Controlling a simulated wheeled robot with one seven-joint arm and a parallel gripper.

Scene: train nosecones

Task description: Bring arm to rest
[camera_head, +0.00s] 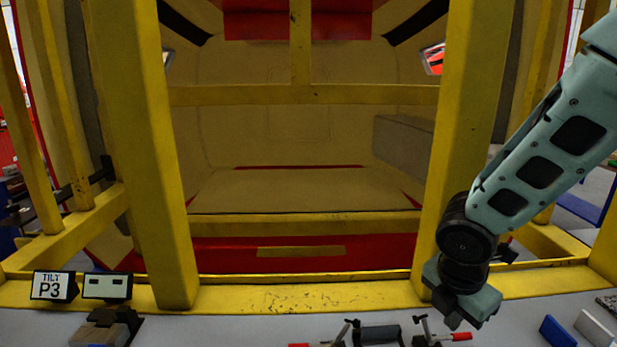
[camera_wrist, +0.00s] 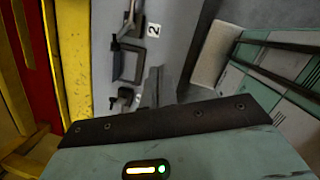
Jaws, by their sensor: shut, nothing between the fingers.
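My arm (camera_head: 545,150) is pale teal with black joints and comes down from the upper right of the head view. My gripper (camera_head: 455,320) hangs at its end, in front of the right yellow post and over the grey work surface's far edge. It is shut and holds nothing.
A yellow frame (camera_head: 300,95) stands ahead around a yellow and red nosecone (camera_head: 290,190). A blue block (camera_head: 557,331) lies right.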

